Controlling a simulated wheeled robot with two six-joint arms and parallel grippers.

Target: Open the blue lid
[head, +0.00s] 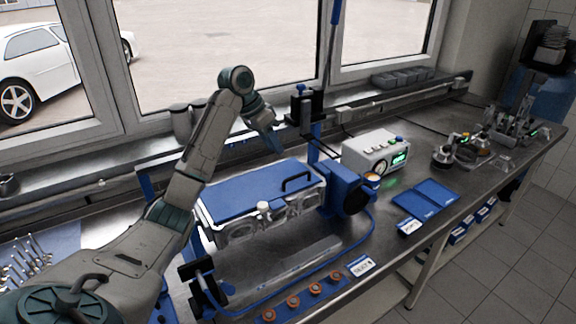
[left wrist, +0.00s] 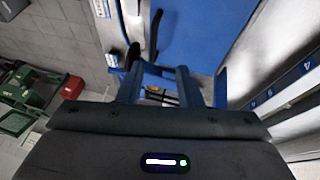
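The blue lid (head: 245,191) lies flat and closed on top of the long case with clear round windows. A black bar handle (head: 298,181) stands up near the lid's right end. My left gripper (head: 275,146) is above the back edge of the lid, behind and to the left of the handle, apart from it. In the left wrist view its two blue fingers (left wrist: 158,72) are spread with a gap between them, and nothing is visibly held. That view also shows the lid (left wrist: 205,35) and the black handle (left wrist: 155,32) beyond the fingers. My right gripper is not in view.
A white control box (head: 375,153) with a green display stands right of the case. Blue trays (head: 428,198) lie in front of it. A blue post with a black fixture (head: 304,106) rises behind the case. A blue hose (head: 372,232) and a strip of orange-brown parts (head: 292,302) are in front.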

